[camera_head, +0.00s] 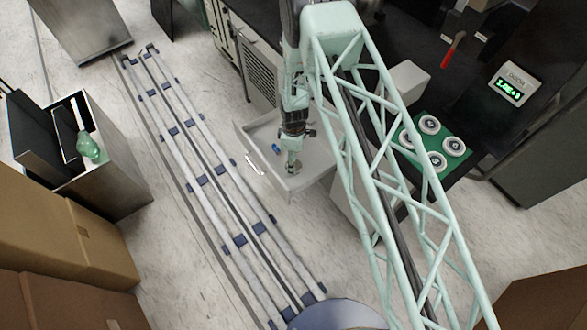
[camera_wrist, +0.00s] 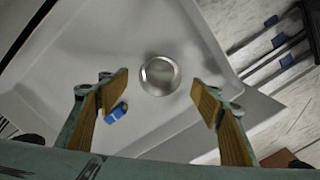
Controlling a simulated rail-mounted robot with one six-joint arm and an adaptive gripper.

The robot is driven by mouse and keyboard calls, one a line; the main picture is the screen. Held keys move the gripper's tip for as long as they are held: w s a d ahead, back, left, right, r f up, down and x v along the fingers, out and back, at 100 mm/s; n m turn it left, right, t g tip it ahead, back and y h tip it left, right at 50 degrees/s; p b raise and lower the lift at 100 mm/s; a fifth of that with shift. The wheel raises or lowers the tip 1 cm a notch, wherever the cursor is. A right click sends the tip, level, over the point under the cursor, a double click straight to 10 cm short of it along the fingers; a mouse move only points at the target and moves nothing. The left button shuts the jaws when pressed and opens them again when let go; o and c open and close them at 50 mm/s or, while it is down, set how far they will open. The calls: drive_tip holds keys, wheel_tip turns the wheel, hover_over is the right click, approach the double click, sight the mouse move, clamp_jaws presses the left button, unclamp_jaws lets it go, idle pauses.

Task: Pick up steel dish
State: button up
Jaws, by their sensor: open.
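The steel dish (camera_wrist: 159,76) is a small round shiny metal dish lying in a pale grey tray (camera_wrist: 205,25). In the wrist view it sits beyond and between the fingertips of my gripper (camera_wrist: 163,92), which is open and empty with its tan pads spread apart. The dish does not touch the fingers in that view. In the head view my gripper (camera_head: 293,165) points down over the front part of the tray (camera_head: 318,160). The dish cannot be made out clearly there.
A small blue object (camera_wrist: 117,112) lies in the tray beside the left finger. The tray's raised walls surround the gripper's area. A green board with several round discs (camera_head: 430,125) lies to the right. Floor rails (camera_head: 215,180) run at the left, and cardboard boxes (camera_head: 85,245) stand further left.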

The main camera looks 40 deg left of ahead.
drive_tip(key=shift+f, duration=0.1)
idle(0.3)
drive_tip(key=shift+f+b, duration=0.65)
drive_tip(key=shift+f, duration=1.9)
drive_tip(key=shift+c, duration=0.2)
drive_tip(key=c, duration=0.9)
drive_tip(key=shift+r, duration=0.15)
drive_tip(key=shift+r+p, duration=0.9)
drive_tip(key=shift+r, duration=4)
